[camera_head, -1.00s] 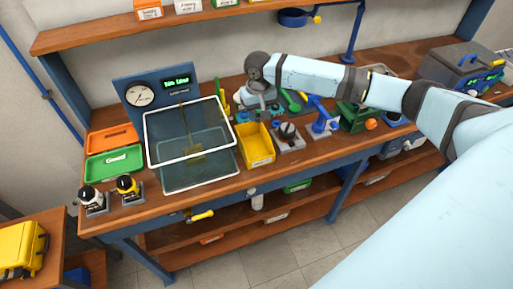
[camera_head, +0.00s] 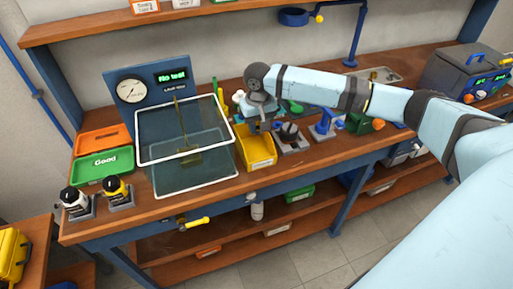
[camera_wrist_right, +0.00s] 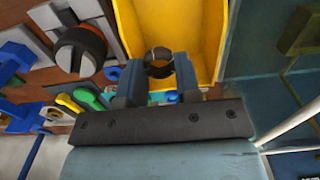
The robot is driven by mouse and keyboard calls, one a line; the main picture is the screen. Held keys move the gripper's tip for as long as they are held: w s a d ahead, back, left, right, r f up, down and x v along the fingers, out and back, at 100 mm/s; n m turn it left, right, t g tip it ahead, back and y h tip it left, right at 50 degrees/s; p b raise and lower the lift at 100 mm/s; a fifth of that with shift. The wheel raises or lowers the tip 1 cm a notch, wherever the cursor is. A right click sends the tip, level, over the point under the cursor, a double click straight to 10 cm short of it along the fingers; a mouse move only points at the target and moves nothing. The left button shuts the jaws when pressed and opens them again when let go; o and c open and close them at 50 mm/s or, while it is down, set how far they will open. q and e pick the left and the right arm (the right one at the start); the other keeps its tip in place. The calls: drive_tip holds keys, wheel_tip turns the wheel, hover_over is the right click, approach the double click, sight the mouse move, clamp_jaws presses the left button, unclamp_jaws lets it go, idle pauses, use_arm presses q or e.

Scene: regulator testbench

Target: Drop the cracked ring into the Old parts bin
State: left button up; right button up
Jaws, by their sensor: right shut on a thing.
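A dark ring (camera_wrist_right: 158,62) is pinched between the fingertips of my right gripper (camera_wrist_right: 159,76) in the right wrist view. The yellow bin (camera_head: 258,155) stands on the bench, just right of the glass tank. My right gripper also shows in the head view (camera_head: 263,124), pointing down over the back part of this bin. In the wrist view the yellow bin (camera_wrist_right: 213,22) lies beyond the ring, and its visible inside looks empty. The bin's label is too small to read. Any crack in the ring cannot be made out. My left gripper is out of view.
The glass tank (camera_head: 153,160) with a white rim stands close left of the bin. A knobbed fixture (camera_head: 290,136) is close on its right. An orange tray (camera_head: 100,141) and a green tray (camera_head: 103,166) marked Good lie farther left.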

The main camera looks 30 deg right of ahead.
drive_tip(key=o, duration=0.9)
wheel_tip(320, 180, up, 14)
drive_tip(key=shift+f, duration=0.1)
